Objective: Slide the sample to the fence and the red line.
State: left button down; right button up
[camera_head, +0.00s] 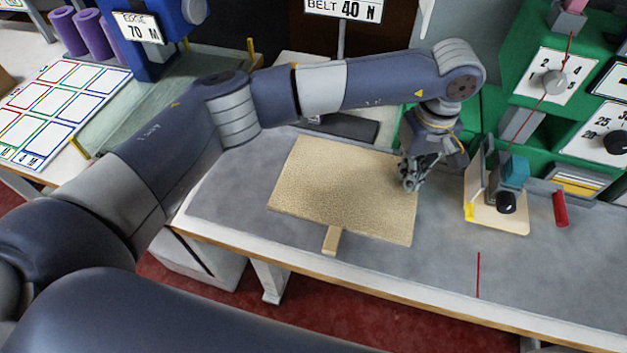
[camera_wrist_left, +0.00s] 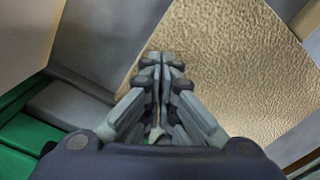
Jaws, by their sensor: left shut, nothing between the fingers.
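The sample (camera_head: 340,190) is a beige textured rectangle lying flat on the grey table, with a small pale tab (camera_head: 331,240) at its front edge. My left gripper (camera_head: 408,184) is shut and empty at the sample's right edge. In the left wrist view the fingertips (camera_wrist_left: 162,62) are at the edge of the sample (camera_wrist_left: 230,70); I cannot tell whether they touch it. The red line (camera_head: 478,275) is on the table to the right, near the front edge, apart from the sample. I cannot clearly tell which part is the fence. My right gripper is not in view.
A green machine (camera_head: 485,115) with dials stands at the back right. Before it is a pale plate (camera_head: 503,222) carrying a black knob (camera_head: 506,202). A red cylinder (camera_head: 560,208) lies to the right. Bare table (camera_head: 430,265) lies between the sample and the red line.

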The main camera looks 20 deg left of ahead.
pick_arm(q)
jog(key=shift+r+p, duration=0.95)
jog(key=shift+r, duration=1.85)
jog(key=shift+r, duration=0.1)
